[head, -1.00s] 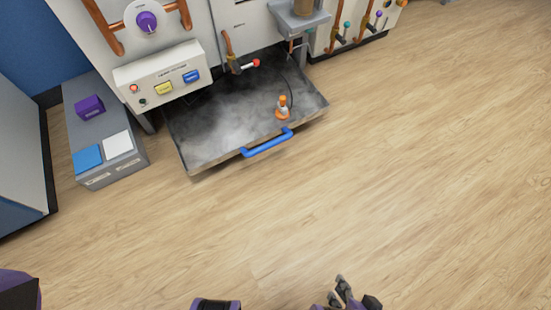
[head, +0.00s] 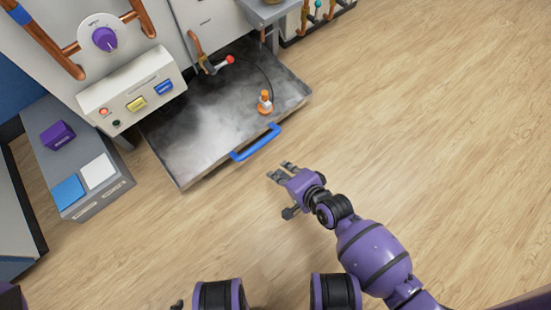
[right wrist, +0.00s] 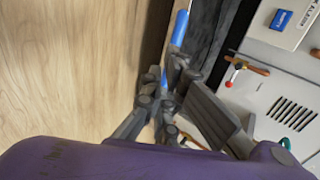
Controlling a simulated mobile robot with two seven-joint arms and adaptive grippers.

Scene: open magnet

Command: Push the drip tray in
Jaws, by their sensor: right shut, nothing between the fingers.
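The drip tray (head: 180,173) is a wide, shallow grey tray, pulled out from under the machine. Hazy white vapour lies over it. A blue handle (head: 256,143) runs along its front edge, and it also shows in the right wrist view (right wrist: 180,27), beyond the fingers. My right gripper (head: 280,171) is shut and empty over the floor, a little in front of the handle and apart from it. Its fingers also show in the right wrist view (right wrist: 166,80). I cannot make out my left gripper; only a small dark piece shows at the bottom edge.
An orange and white bottle-like object (head: 265,103) stands on the tray near the handle. A red-tipped lever (head: 218,65) hangs above the tray. A button panel (head: 134,92) is above left. A low grey cabinet (head: 82,170) stands left of the tray. The wood floor (head: 430,130) is clear.

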